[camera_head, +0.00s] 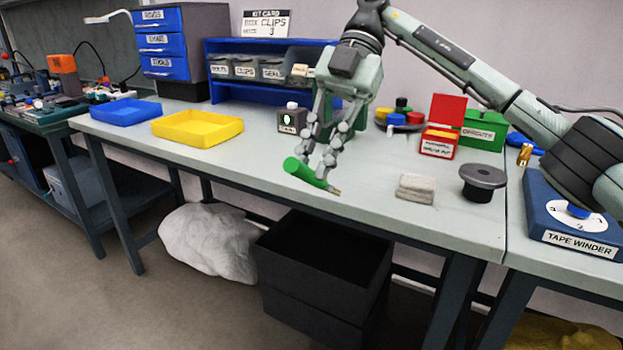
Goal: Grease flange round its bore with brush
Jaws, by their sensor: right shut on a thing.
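My right gripper (318,166) comes down over the middle of the bench near its front edge. It is shut on a brush with a thick green handle (303,172). The brush is tilted, with its small brownish tip (334,190) pointing down to the right, close to the bench's front edge. I cannot tell whether the tip touches the bench. The dark grey round flange (483,177) stands on the bench to the right of the brush, its wide top facing up with the bore in the middle. The brush and flange are well apart. My left gripper is not in view.
A folded cloth (416,187) lies between brush and flange. A red box (439,142) and green box (484,131) stand behind. A tape winder (570,228) is at right, under my right arm. Yellow (198,128) and blue (124,112) trays sit left. The bench front (440,215) is clear.

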